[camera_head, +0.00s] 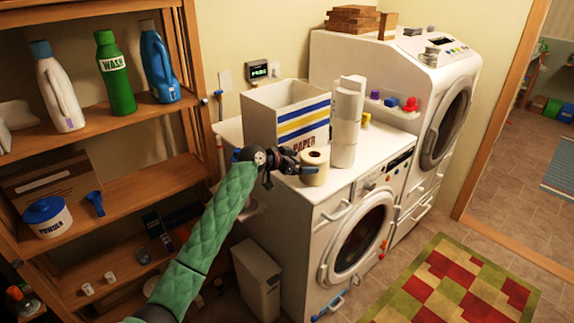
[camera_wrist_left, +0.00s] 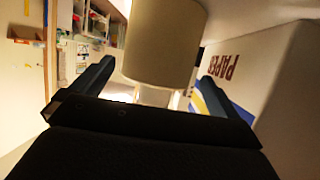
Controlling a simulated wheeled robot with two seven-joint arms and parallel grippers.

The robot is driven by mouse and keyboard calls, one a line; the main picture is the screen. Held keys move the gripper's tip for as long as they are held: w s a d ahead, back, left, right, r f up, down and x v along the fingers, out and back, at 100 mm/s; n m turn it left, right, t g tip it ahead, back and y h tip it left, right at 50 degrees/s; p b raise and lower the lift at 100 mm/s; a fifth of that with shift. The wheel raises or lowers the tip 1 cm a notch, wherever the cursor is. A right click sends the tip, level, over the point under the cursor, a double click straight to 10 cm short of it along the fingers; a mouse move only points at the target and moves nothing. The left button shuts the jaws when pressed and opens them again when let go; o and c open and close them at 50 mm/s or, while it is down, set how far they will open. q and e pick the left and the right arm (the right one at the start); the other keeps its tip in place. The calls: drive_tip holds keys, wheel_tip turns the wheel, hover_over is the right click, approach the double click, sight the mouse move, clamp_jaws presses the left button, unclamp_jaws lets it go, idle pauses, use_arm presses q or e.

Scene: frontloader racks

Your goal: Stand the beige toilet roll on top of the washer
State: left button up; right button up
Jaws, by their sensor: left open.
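The beige toilet roll (camera_head: 314,168) stands upright on the white washer top (camera_head: 345,178), near its front left corner, with its core hole facing up. My left gripper (camera_head: 303,163) is open right beside the roll. In the left wrist view the roll (camera_wrist_left: 165,45) shows between and beyond the two dark fingers (camera_wrist_left: 155,82). A clear gap shows beside the right finger; I cannot tell whether the left finger touches the roll. My right gripper is not in view.
A striped paper box (camera_head: 262,125) stands behind the gripper, and a stack of white rolls (camera_head: 345,125) stands close to the right. A taller machine (camera_head: 350,62) is farther right. Shelves with bottles (camera_head: 115,75) are at the left. A small bin (camera_head: 257,280) stands below.

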use_arm(q)
drive_tip(key=b+v, duration=0.1)
drive_tip(key=v, duration=0.5)
drive_tip(key=shift+s, duration=0.2)
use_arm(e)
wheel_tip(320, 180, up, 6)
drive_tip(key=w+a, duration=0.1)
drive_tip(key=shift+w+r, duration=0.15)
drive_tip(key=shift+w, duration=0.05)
